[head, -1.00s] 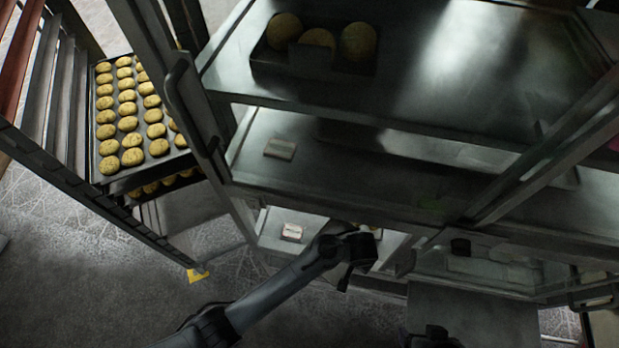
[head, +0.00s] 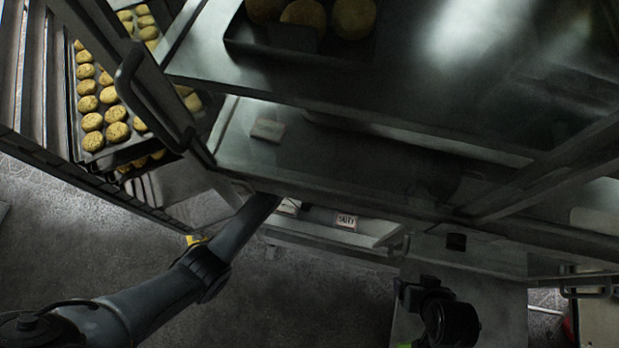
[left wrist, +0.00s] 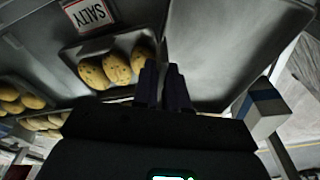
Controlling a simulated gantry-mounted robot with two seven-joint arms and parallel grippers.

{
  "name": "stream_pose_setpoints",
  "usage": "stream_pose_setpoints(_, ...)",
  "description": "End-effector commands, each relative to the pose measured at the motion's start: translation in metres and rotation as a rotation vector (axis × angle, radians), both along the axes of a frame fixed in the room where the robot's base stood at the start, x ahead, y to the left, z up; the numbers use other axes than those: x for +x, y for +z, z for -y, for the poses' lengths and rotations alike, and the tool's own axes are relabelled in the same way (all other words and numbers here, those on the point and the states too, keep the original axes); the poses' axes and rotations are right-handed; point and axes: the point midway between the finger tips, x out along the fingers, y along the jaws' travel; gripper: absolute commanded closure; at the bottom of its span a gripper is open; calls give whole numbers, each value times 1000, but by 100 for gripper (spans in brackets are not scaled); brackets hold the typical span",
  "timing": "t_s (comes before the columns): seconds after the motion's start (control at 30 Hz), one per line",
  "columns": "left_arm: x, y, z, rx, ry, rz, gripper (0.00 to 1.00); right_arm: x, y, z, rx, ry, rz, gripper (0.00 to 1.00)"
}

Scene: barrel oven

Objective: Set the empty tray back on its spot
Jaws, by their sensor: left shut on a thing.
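My left arm reaches in from the left in the head view, and its gripper is hidden under the shelf edge. In the left wrist view my left gripper (left wrist: 165,82) has its two dark fingers close together, at the edge of a broad bare grey metal surface (left wrist: 225,55). This looks like the empty tray, held by its edge; the exact contact is hidden. No food shows on it. My right gripper (head: 438,312) is a dark shape at the bottom of the head view; its fingers are unclear.
A rack at the left holds a tray of cookies (head: 88,122). The metal shelves (head: 400,185) overhang my left arm, and the top one holds three buns (head: 304,14). The wrist view shows a small tray with buns (left wrist: 117,66).

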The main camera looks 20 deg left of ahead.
Motion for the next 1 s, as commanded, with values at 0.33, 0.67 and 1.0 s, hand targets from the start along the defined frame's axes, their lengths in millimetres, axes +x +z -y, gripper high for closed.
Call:
stream_pose_setpoints(0.33, 20, 0, -48, 1, -1, 0, 100, 1, -1, 0, 0, 0, 3, 23)
stream_pose_setpoints(0.67, 20, -23, -52, 4, -2, -1, 100, 2, -16, 2, -8, 5, 5, 23)
stream_pose_setpoints(1.0, 21, -35, -51, 1, -1, 0, 100, 2, -22, 2, -8, 6, 4, 23)
